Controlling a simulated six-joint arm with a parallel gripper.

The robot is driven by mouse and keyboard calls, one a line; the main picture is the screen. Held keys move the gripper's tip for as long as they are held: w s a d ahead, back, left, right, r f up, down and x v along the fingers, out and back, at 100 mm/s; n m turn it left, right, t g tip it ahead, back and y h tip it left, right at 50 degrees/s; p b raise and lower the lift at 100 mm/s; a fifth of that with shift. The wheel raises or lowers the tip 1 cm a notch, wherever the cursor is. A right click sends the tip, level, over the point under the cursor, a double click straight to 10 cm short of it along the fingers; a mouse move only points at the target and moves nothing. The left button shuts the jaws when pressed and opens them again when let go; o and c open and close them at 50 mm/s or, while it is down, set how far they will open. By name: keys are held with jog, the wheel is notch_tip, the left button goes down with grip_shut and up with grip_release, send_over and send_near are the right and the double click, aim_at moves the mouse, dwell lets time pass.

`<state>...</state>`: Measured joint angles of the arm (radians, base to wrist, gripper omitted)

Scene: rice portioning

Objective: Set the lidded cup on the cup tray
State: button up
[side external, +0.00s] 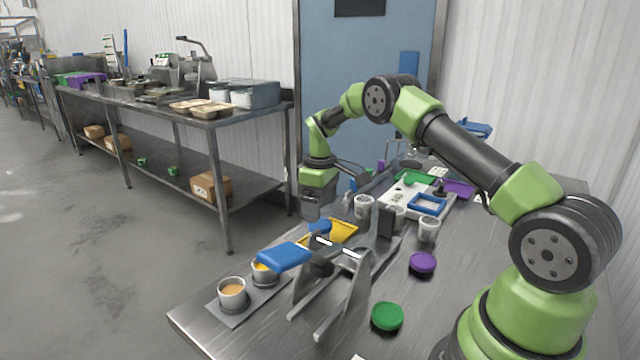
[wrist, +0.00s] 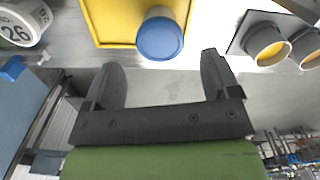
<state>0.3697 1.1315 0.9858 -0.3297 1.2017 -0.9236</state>
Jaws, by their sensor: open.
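A round blue-topped thing (wrist: 161,38), which I take for the lidded cup, is at the edge of a yellow tray (wrist: 112,28) in the wrist view. Its blue top also shows in the side view (side external: 320,227), at the near left of the yellow tray (side external: 345,228). I cannot tell whether its base rests fully on the tray. My gripper (wrist: 160,68) is open and empty, its two dark fingers apart. The blue top lies ahead of the gap between them. In the side view, my gripper (side external: 318,208) hangs just above the blue top.
Two open filled cups (side external: 232,291) stand on a grey plate (side external: 232,318) at the front left. A metal stand (side external: 365,283) with a blue handle (side external: 285,257) is beside them. Green (side external: 387,317) and purple (side external: 422,263) lids lie to the right. White labelled cups (side external: 428,229) stand behind.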

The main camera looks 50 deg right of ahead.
jog(key=s+a+r+m+t, duration=0.1)
jog(key=s+a+r, duration=0.25)
jog(key=r, duration=0.35)
jog(key=s+a+r+m+t, duration=0.15)
jog(key=a+r, duration=0.25)
jog(key=r, duration=0.4)
jog(key=s+a+r+t, duration=0.1)
jog(key=s+a+r, duration=0.25)
jog(key=r, duration=0.35)
jog(key=s+a+m+t+y, duration=0.1)
jog(key=s+a+m+t, duration=0.1)
jog(key=s, duration=0.6)
jog(key=s+a+m+t+y, duration=0.1)
jog(key=s+a+m, duration=0.1)
jog(key=s+a, duration=0.3)
jog(key=s, duration=0.4)
jog(key=shift+a+r+t, duration=0.15)
jog(key=shift+r+t, duration=0.05)
jog(key=shift+t, duration=0.15)
